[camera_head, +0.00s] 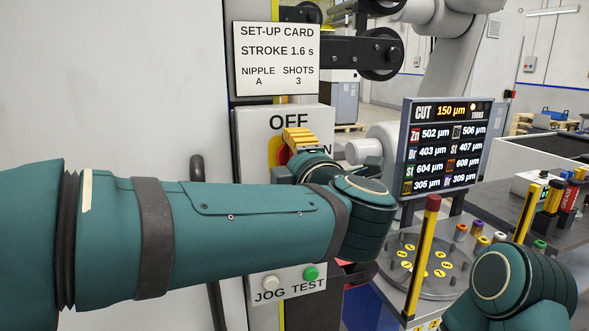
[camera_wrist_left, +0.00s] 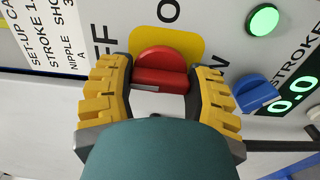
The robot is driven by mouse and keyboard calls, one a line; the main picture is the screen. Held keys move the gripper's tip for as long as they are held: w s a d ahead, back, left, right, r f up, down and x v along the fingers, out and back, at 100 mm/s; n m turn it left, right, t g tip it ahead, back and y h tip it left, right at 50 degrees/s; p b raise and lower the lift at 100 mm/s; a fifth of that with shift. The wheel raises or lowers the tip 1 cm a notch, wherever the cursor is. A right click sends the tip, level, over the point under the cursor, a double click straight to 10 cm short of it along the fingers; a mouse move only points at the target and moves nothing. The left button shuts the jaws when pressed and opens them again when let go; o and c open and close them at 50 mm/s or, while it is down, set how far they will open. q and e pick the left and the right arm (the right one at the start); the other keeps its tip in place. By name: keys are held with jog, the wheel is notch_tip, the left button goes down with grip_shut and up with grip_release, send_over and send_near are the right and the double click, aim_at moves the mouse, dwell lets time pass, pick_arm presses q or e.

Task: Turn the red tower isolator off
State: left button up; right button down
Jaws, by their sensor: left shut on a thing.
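The red isolator knob (camera_wrist_left: 160,62) sits on a yellow plate (camera_wrist_left: 198,42) on the white panel. In the wrist view its ridge lies across the picture between the two yellow fingers of my left gripper (camera_wrist_left: 162,85), which is shut on it. In the head view the left gripper (camera_head: 299,139) reaches the panel just below the OFF label (camera_head: 289,122). There only a sliver of the red knob (camera_head: 274,152) shows; my arm hides most of it and part of the ON label. My right arm shows at the lower right, but its gripper is not in view.
A blue knob (camera_wrist_left: 255,92) and a lit green button (camera_wrist_left: 263,19) are near the gripper in the wrist view. JOG and TEST buttons (camera_head: 311,273) are below my forearm. A screen (camera_head: 443,145) and a round fixture tray (camera_head: 455,284) stand to the right.

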dwell(0.6)
pick_arm(q)
jog(key=o, duration=1.2)
jog(key=v, duration=1.2)
